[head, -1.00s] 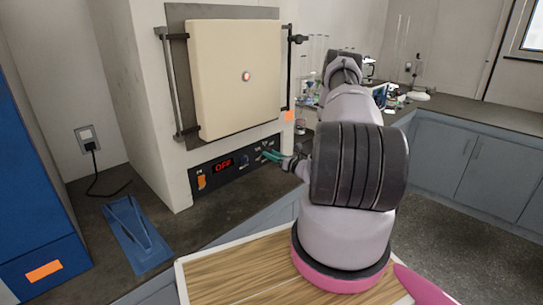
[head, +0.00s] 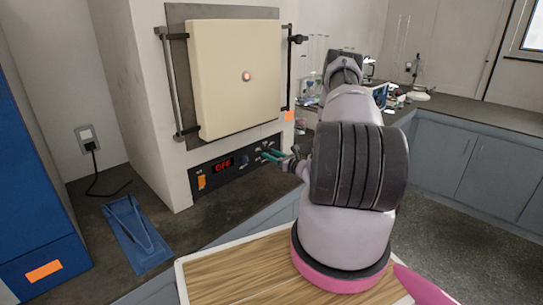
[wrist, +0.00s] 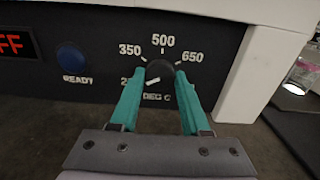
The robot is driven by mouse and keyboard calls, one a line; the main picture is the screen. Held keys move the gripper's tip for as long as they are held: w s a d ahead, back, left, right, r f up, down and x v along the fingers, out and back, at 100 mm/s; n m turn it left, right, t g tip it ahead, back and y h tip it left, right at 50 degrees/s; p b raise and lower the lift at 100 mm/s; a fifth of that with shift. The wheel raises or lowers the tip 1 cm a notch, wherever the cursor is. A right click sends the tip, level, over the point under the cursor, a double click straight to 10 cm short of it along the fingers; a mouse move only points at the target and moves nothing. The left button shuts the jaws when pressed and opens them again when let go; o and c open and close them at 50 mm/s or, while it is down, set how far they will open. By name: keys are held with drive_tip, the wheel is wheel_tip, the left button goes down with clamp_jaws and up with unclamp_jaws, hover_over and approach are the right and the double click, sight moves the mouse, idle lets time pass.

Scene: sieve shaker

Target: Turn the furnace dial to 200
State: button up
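The furnace dial (wrist: 161,72) is a dark round knob on the black control panel, with 350, 500 and 650 printed around it in the wrist view. Its white pointer mark points to the lower left, toward a label starting with 2 that my left finger partly hides. My gripper (wrist: 160,75) has teal fingers, one on each side of the dial, apart with slight gaps beside the knob. The gripper also shows at the panel in the head view (head: 268,154). The furnace (head: 235,80) has its cream door shut, and its red display (head: 223,166) reads OFF.
A blue READY button (wrist: 70,57) sits left of the dial. An orange switch (head: 201,182) is at the panel's left end. A blue tool (head: 137,235) lies on the dark counter. A wooden-topped tray (head: 235,270) is in front.

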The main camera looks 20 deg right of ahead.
drive_tip(key=o, duration=0.4)
drive_tip(key=shift+s, duration=0.1)
drive_tip(key=v, duration=1)
drive_tip(key=shift+s+d, duration=0.2)
drive_tip(key=shift+s, duration=0.15)
